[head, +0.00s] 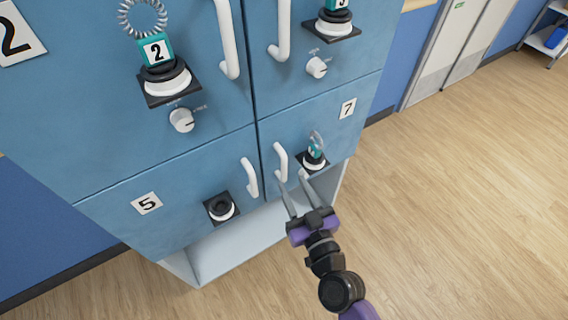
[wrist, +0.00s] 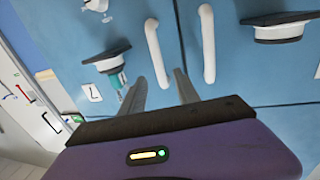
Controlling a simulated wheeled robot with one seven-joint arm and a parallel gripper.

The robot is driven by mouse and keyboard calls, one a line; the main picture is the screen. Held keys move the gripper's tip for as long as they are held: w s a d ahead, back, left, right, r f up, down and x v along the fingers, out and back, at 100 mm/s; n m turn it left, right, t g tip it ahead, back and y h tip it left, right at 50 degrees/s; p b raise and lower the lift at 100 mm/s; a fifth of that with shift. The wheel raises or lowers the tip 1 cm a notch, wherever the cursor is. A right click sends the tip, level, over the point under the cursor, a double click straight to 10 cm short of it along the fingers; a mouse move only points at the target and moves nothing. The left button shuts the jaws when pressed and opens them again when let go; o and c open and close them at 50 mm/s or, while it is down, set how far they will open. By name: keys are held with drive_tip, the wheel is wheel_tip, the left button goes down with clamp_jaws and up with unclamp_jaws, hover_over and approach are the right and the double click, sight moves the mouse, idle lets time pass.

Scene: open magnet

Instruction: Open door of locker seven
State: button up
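Locker seven is the small blue door (head: 330,125) at the lower right, marked by a "7" plate (head: 348,108); it looks shut. Its white curved handle (head: 281,162) is near the door's left edge and shows in the wrist view (wrist: 153,45). A dark mount (head: 312,162) with a teal tag (head: 315,150) and coil sits right of the handle; it shows in the wrist view (wrist: 107,58). My gripper (head: 294,183) is open at the handle's lower end. In the wrist view the handle's near end shows between the fingers (wrist: 160,77); I cannot tell whether they touch.
Locker five's handle (head: 250,177) stands close to the left, with its dark mount (head: 221,207) lower down. Upper lockers carry long handles (head: 228,40) and knobs (head: 182,120). An open pale shelf (head: 235,245) lies below the doors. The wood floor (head: 460,200) to the right is clear.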

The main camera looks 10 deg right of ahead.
sight(285, 168)
drive_tip(key=w, duration=0.7)
drive_tip(key=shift+w+a, duration=0.25)
drive_tip(key=shift+a, duration=0.15)
clamp_jaws()
idle(1.1)
